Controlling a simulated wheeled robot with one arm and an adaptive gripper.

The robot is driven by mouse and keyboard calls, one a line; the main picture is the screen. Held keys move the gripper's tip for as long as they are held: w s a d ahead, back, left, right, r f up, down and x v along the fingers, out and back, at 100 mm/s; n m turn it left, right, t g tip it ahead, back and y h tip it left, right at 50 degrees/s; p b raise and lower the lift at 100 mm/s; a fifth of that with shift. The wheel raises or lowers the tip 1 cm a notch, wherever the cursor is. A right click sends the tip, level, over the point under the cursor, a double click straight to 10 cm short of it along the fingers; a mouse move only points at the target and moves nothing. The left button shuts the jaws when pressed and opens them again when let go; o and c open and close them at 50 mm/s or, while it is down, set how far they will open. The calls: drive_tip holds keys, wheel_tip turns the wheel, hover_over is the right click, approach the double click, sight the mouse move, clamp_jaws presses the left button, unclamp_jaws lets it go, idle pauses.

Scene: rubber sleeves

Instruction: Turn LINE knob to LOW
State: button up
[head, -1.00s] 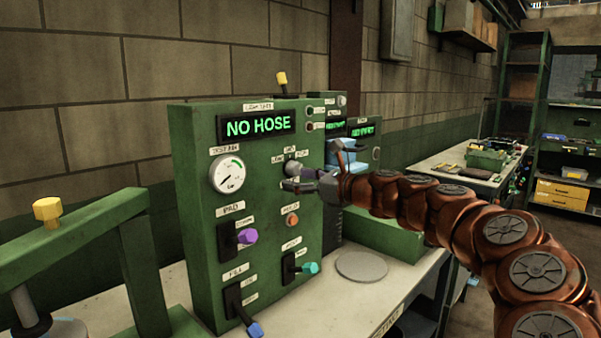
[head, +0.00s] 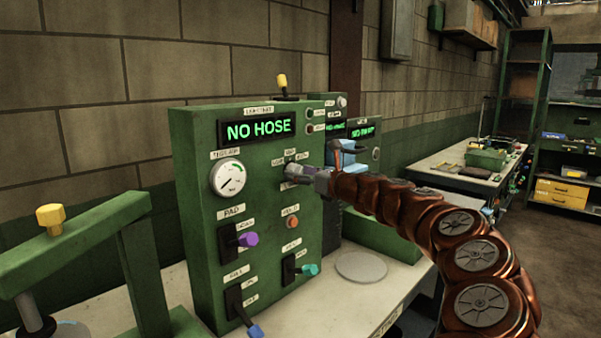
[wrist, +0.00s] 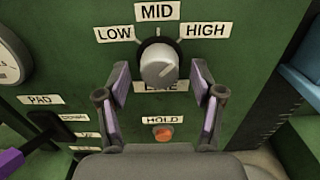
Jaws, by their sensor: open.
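The LINE knob (wrist: 158,66) is a grey dial on a dark round base on the green panel (wrist: 240,70). In the wrist view the LOW label (wrist: 115,34) is at its upper left, MID (wrist: 154,12) above and HIGH (wrist: 205,30) at its upper right. The knob's ridge appears tilted toward the upper right, the HIGH side. My gripper (wrist: 164,82) is open, its purple-lined fingers on the left and right of the knob's lower part, with gaps showing. The LINE label is partly covered. In the head view my gripper (head: 300,176) largely hides the knob.
Below the knob is an orange HOLD button (wrist: 163,133). The PAD lever (head: 247,239) with a purple tip sticks out at lower left, a teal-tipped lever (head: 309,270) lower right. A gauge (head: 228,178) sits left of the knob. The display (head: 258,130) reads NO HOSE.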

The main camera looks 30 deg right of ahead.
drive_tip(key=shift+w, duration=0.2)
drive_tip(key=shift+c, duration=0.4)
drive_tip(key=c, duration=1.1)
drive_tip(key=shift+n+b, duration=0.3)
drive_tip(key=shift+n, duration=0.1)
drive_tip(key=shift+n+b, duration=6.65)
drive_tip(key=shift+n, duration=1.85)
drive_tip(key=shift+r, duration=0.1)
